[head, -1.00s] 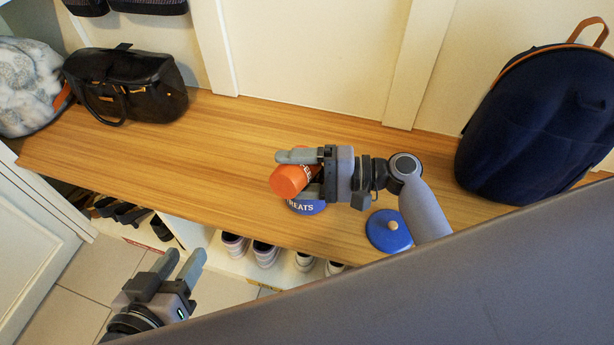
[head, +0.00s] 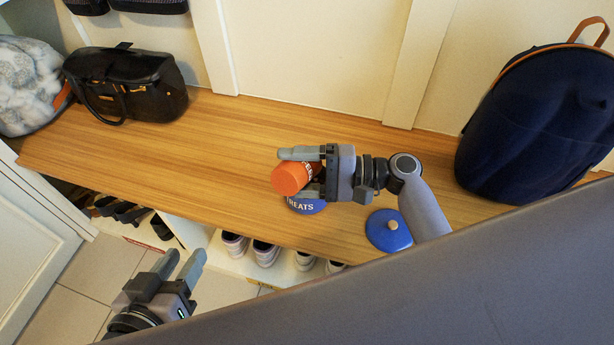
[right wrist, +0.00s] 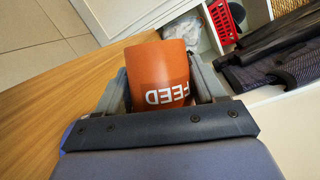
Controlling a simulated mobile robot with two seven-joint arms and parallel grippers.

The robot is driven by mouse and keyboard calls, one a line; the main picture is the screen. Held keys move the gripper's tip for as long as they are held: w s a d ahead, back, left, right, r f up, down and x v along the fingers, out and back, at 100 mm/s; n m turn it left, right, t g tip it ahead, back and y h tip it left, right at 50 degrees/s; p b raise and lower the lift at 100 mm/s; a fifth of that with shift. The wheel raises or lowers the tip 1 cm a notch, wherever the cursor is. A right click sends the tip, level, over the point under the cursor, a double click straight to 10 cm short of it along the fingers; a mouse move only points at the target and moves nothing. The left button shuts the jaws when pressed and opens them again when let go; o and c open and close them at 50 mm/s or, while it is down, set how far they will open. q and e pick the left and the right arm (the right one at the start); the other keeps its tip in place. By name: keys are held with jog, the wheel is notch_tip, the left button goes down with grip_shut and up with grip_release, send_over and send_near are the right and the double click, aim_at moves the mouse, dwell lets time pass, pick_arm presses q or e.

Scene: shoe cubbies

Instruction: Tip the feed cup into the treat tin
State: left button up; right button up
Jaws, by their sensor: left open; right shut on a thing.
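The orange feed cup (head: 291,179) is held in my right gripper (head: 305,173), whose fingers are shut on its sides. In the head view the cup is tilted, its base end toward the camera. In the right wrist view the cup (right wrist: 160,76) shows its "FEED" lettering upside down between the fingers. The blue treat tin (head: 306,206), with white lettering, stands on the bench just below the cup and is partly hidden by the cup and gripper. The tin's opening is hidden. My left gripper (head: 183,268) is open and empty, out in front of the bench.
A blue lid with a pale knob (head: 389,230) lies on the bench (head: 210,150), right of the tin. A dark backpack (head: 535,125) stands at right and a black handbag (head: 125,85) at back left. Shoes (head: 265,252) sit in the cubbies below.

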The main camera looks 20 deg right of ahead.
jog(key=shift+w+d+f+m, duration=0.2)
jog(key=shift+f+m, duration=0.15)
jog(key=shift+m, duration=0.15)
dwell(0.4)
